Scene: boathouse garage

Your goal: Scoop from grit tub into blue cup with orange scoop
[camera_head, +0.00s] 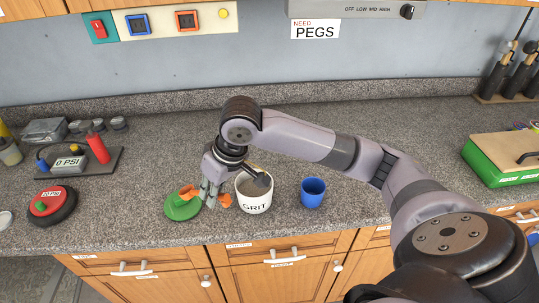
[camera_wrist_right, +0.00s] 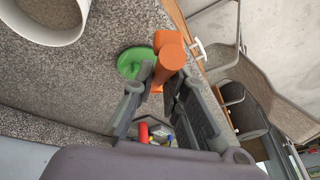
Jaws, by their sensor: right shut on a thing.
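The orange scoop (camera_head: 225,201) is between the fingers of my right gripper (camera_head: 211,198), which is shut on it. The wrist view also shows the orange scoop (camera_wrist_right: 171,58) between the fingertips (camera_wrist_right: 157,85). The gripper is low over the counter, just left of the white grit tub (camera_head: 256,207). The blue cup (camera_head: 313,193) stands upright right of the tub; I see no contents. My left gripper is not in view.
A green disc (camera_head: 179,210) lies on the counter beside the scoop. Further left are a red gauge-like disc (camera_head: 45,205) marked 20 PSI and a tray (camera_head: 100,172). A green box (camera_head: 500,165) is at the right. The counter (camera_head: 160,150) behind the disc is clear.

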